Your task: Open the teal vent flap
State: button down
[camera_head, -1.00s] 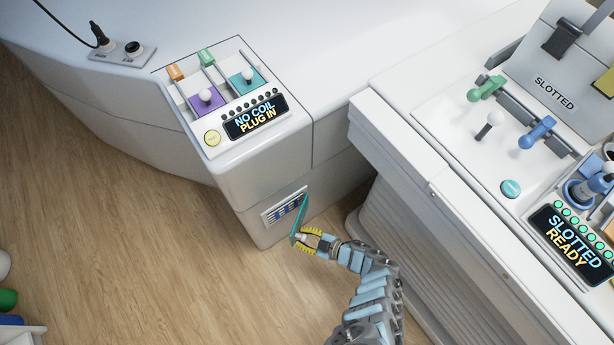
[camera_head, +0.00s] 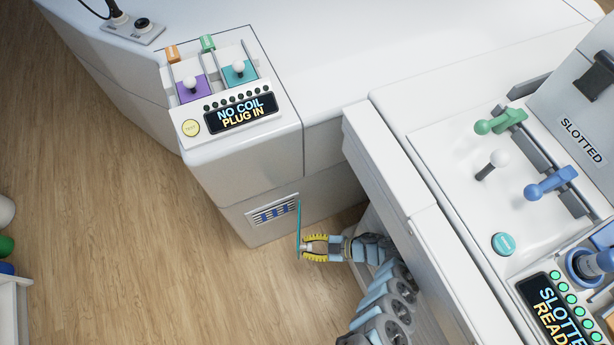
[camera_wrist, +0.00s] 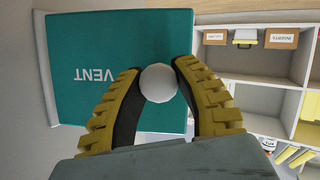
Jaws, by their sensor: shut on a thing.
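The far side of the flap is hidden.
A white cabinet front (camera_head: 370,180) stands close to the right of my arm. The wood floor (camera_head: 130,230) is clear to the left. Above the vent is a panel with a NO COIL display (camera_head: 241,113). Shelves (camera_wrist: 260,65) with boxes show in the wrist view.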

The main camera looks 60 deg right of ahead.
jog(key=shift+r, duration=0.2)
jog(key=c, duration=0.7)
grip_release()
jog(key=shift+w, duration=0.1)
jog(key=shift+f, duration=0.1)
jog(key=shift+p, duration=0.3)
